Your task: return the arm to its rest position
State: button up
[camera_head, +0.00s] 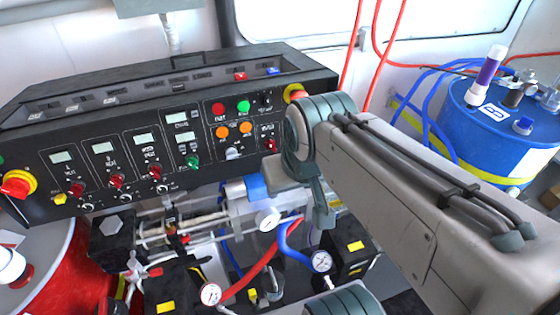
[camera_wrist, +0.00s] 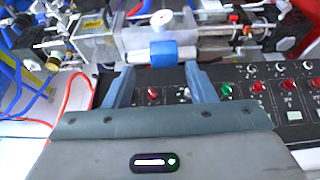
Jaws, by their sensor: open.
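My arm reaches in from the right in the head view, its rounded grey joint in front of the black control panel (camera_head: 110,150). My gripper shows in the wrist view (camera_wrist: 159,72) with two blue-grey fingers apart and nothing seen clamped between them. A blue sleeve on a white cylinder (camera_wrist: 172,53) appears just beyond the fingertips; whether they touch it I cannot tell. The blue sleeve also shows in the head view (camera_head: 256,187), left of my wrist. My fingertips are mostly hidden by the arm there.
Below the panel are pipes, a red hose (camera_head: 252,273), a blue hose (camera_head: 290,245) and pressure gauges (camera_head: 321,262). A blue drum (camera_head: 490,135) stands at right, a red drum (camera_head: 55,275) at lower left. Red lines (camera_head: 352,45) hang behind my arm.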

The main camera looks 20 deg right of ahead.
jog(key=shift+s+d+f, duration=0.15)
jog(key=shift+s+f, duration=0.2)
jog(key=shift+f, duration=0.1)
notch_tip(320, 180, down, 8)
jog(key=b, duration=0.6)
jog(key=shift+w+g, duration=0.3)
jog(key=shift+g, duration=0.1)
jog(key=shift+c, duration=0.2)
